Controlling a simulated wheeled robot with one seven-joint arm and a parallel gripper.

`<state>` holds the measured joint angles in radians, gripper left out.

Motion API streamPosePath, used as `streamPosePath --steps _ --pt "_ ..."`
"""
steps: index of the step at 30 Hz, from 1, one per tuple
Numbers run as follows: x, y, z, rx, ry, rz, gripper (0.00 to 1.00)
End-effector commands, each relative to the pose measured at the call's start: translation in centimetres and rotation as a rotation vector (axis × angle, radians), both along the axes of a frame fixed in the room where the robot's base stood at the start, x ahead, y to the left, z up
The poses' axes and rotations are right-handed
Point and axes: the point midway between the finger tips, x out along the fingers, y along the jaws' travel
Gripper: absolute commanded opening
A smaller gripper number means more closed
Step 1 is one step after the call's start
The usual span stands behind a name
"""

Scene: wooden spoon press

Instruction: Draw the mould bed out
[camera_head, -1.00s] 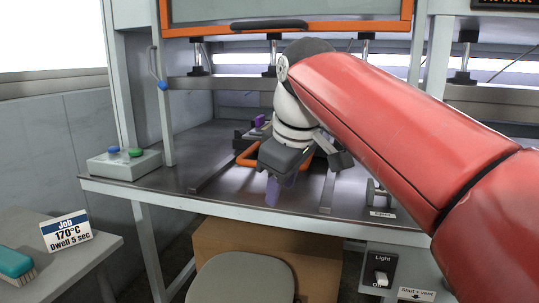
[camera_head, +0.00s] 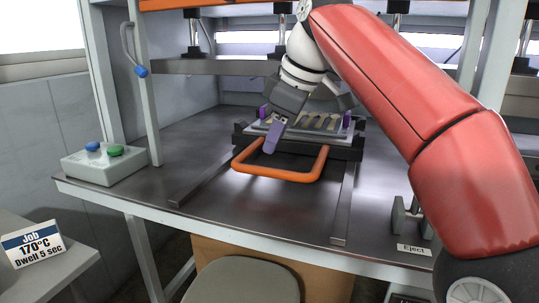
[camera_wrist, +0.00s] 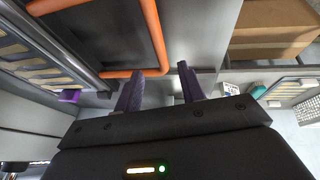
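The mould bed (camera_head: 345,152) is a dark slab with a pale tray of tan spoon shapes on top, on the press table between two rails. Its orange loop handle (camera_head: 280,175) sticks out at the front. My gripper (camera_head: 271,147) points down at the handle's left rear part, its purple fingers just above or beside it. In the wrist view, the gripper (camera_wrist: 160,68) has its two fingers clearly apart with nothing held. The orange handle (camera_wrist: 152,38) has a corner showing between and beyond the fingertips. I cannot tell whether they touch.
Two rails (camera_head: 343,210) run forward over bare metal table. A box with blue and green buttons (camera_head: 116,152) stands at the left. The Eject fixture (camera_head: 408,220) is at the front right. A stool (camera_head: 243,283) stands below the front edge.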

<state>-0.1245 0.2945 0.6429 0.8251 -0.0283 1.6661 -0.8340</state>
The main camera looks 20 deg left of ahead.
Motion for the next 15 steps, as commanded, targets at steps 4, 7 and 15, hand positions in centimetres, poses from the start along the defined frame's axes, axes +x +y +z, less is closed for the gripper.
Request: streamPosePath --steps 4,7,15 --pt "0.2 0.4 -1.1 -0.001 0.002 0.002 0.40" --pt "0.5 0.9 -2.6 -0.002 0.004 0.001 0.40" --pt "1.4 2.4 -6.2 -0.001 0.002 0.001 0.40"
